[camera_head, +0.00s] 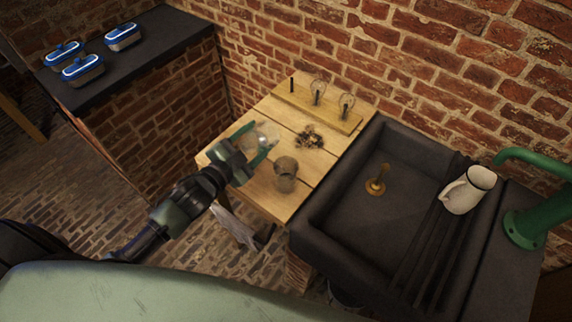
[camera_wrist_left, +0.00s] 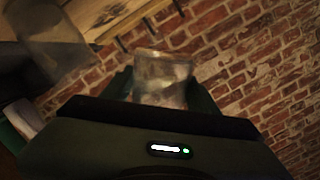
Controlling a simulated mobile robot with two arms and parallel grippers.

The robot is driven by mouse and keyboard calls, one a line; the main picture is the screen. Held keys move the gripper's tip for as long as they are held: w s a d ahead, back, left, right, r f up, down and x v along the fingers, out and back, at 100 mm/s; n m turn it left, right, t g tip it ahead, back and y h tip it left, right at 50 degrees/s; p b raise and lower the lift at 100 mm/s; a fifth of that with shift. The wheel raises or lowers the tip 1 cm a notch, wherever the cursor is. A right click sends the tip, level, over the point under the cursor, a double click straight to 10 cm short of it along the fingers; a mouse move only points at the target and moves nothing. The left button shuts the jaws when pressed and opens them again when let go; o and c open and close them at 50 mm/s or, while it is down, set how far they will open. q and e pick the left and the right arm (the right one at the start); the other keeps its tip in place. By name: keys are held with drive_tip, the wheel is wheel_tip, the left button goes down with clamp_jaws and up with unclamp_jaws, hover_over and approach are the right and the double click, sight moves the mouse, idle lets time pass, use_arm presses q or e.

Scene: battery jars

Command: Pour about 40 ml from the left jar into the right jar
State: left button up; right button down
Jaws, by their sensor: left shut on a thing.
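My left gripper (camera_head: 258,150) is shut on a clear glass jar (camera_head: 262,134) above the left part of the wooden table. The left wrist view shows this held jar (camera_wrist_left: 162,78) between the two green fingers; its contents are hard to make out. The other jar (camera_head: 286,174), greyish and see-through, stands upright on the table to the right of the gripper and apart from it. It seems to show blurred at the top left of the left wrist view (camera_wrist_left: 45,45). My right gripper is in neither view.
A wooden board (camera_head: 316,108) with small glass bulbs lies at the table's back. A dark scrap pile (camera_head: 310,137) lies in front of it. A dark stone sink (camera_head: 345,215) with a white jug (camera_head: 468,190) and green pump (camera_head: 540,212) adjoins on the right. Blue-lidded boxes (camera_head: 83,68) stand far left.

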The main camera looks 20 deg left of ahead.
sight(251, 145)
use_arm(q)
drive_tip(key=shift+a+f+n, duration=0.15)
drive_tip(key=shift+f+n, duration=0.3)
drive_tip(key=shift+n, duration=0.15)
drive_tip(key=f+n, duration=0.1)
drive_tip(key=a+n+h+b, duration=0.1)
drive_tip(key=f+n+b, duration=0.1)
drive_tip(key=n, duration=0.1)
drive_tip(key=shift+w+a+f, duration=0.2)
drive_tip(key=shift+a+f, duration=0.1)
drive_tip(key=shift+n+t, duration=0.3)
drive_tip(key=shift+n, duration=0.4)
drive_tip(key=f+b, duration=0.2)
drive_tip(key=f, duration=0.1)
drive_tip(key=f+b, duration=0.1)
drive_tip(key=b, duration=0.1)
drive_tip(key=shift+d+f, duration=0.25)
drive_tip(key=shift+d+f+n+h+b, duration=0.1)
drive_tip(key=shift+f+n+h+b, duration=0.25)
drive_tip(key=shift+f+b, duration=0.5)
